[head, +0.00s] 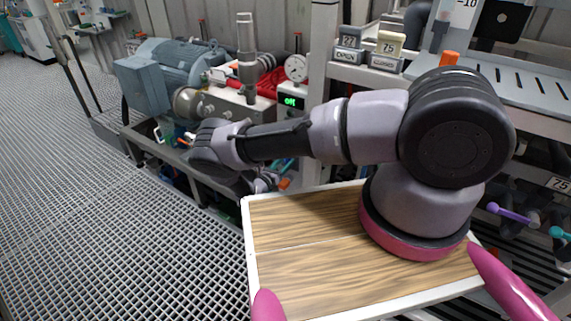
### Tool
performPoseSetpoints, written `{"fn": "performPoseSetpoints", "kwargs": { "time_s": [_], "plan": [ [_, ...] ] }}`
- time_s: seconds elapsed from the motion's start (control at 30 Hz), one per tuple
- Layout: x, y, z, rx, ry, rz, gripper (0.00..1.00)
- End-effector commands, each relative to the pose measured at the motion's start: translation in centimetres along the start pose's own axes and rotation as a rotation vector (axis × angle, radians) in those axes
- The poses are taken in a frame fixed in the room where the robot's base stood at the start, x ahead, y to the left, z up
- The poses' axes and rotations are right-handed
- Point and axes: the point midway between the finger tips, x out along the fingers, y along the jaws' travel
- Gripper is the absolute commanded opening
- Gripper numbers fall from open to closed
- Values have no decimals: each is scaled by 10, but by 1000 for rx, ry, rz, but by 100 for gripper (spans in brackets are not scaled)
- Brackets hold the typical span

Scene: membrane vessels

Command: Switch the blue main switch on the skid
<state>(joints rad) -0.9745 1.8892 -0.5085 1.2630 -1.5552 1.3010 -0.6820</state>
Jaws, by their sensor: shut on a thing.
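The skid (205,179) stands left of centre in the head view, with a blue-grey motor on it. My arm reaches left across the picture to its front side. My gripper (189,143) is at the skid's front below the motor, mostly hidden by my own wrist. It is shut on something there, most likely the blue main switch. The switch and the fingertips cannot be made out clearly, so the switch's position cannot be read. A small display (291,102) on the skid shows green characters that look like "oFF".
A round gauge (296,68), a grey vertical cylinder (246,58) and red hoses stand close behind my forearm. A white post (321,50) rises behind my arm. Labelled blocks (387,51) sit on a shelf at right. The grating floor (95,215) at left is clear.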

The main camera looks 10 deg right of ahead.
Motion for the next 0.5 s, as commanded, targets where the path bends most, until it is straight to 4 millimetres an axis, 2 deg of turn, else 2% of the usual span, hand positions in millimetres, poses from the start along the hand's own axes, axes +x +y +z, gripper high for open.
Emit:
{"fn": "performPoseSetpoints", "kwargs": {
  "time_s": [0.2,0.5],
  "plan": [
    [-2,3,-1,-164,2,3,0],
    [-1,4,-2,-305,2,2,0]
  ]
}}
